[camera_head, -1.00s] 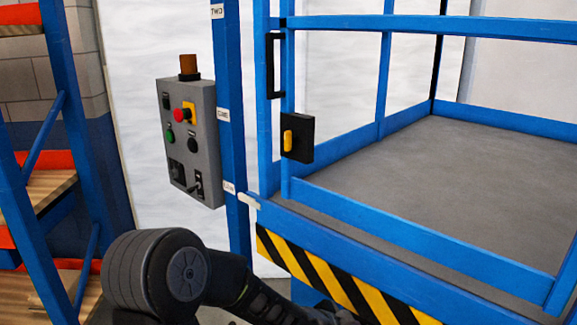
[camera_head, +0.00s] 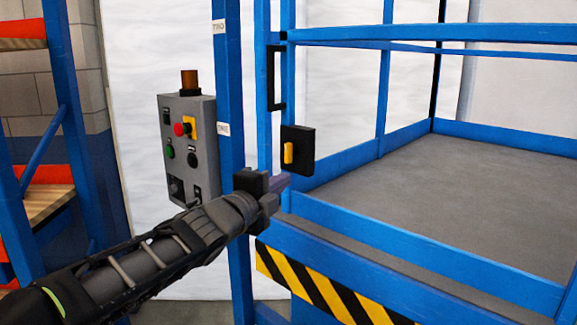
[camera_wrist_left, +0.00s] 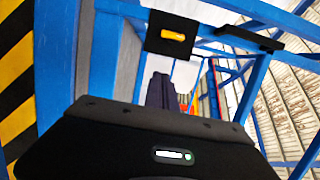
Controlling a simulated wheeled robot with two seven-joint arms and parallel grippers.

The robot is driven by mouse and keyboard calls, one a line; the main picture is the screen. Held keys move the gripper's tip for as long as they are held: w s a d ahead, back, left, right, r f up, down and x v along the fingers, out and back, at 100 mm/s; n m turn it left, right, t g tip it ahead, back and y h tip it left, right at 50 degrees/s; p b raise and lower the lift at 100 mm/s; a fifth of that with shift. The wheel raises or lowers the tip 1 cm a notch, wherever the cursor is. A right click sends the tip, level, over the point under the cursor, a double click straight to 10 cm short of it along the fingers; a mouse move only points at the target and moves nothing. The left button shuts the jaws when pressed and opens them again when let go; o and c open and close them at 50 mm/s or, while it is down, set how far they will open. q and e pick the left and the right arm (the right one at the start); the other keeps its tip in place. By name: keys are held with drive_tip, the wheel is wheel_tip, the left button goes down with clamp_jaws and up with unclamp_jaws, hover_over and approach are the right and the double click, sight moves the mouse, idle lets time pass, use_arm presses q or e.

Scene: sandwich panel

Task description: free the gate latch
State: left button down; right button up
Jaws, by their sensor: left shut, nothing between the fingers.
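The gate latch is a black plate (camera_head: 302,165) with an upright yellow tab (camera_head: 288,153), on the blue gate frame. A black vertical handle (camera_head: 271,75) is above it. My left gripper (camera_head: 284,183) is just below and left of the latch plate, apart from the yellow tab as far as I can tell. Its fingers are shut and empty. In the left wrist view, the fingers (camera_wrist_left: 160,92) point up toward the black plate (camera_wrist_left: 155,43) and its yellow tab (camera_wrist_left: 173,34). My right gripper is in neither view.
A grey control box (camera_head: 180,150) with a red button and an amber lamp hangs left of the blue post (camera_head: 228,90). The blue-railed platform (camera_head: 420,190) has a bare grey floor. A striped yellow-black edge (camera_head: 320,285) runs below it. Blue shelving (camera_head: 70,140) stands at far left.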

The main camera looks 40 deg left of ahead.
sight(291, 152)
use_arm(q)
drive_tip(key=w+a+p, duration=0.1)
drive_tip(key=w, duration=0.2)
drive_tip(key=w+a+p, duration=0.1)
drive_tip(key=w+a, duration=0.1)
drive_tip(key=w, duration=0.1)
drive_tip(key=w+a+p, duration=0.1)
drive_tip(key=w, duration=0.3)
drive_tip(key=shift+a+r, duration=0.15)
drive_tip(key=shift+a, duration=0.05)
drive_tip(key=shift+w+a+f, duration=0.15)
drive_tip(key=shift+a+f, duration=0.05)
drive_tip(key=shift+a, duration=0.1)
drive_tip(key=shift+f+m+b, duration=0.1)
drive_tip(key=shift+m+b, duration=0.2)
drive_tip(key=shift+b, duration=0.1)
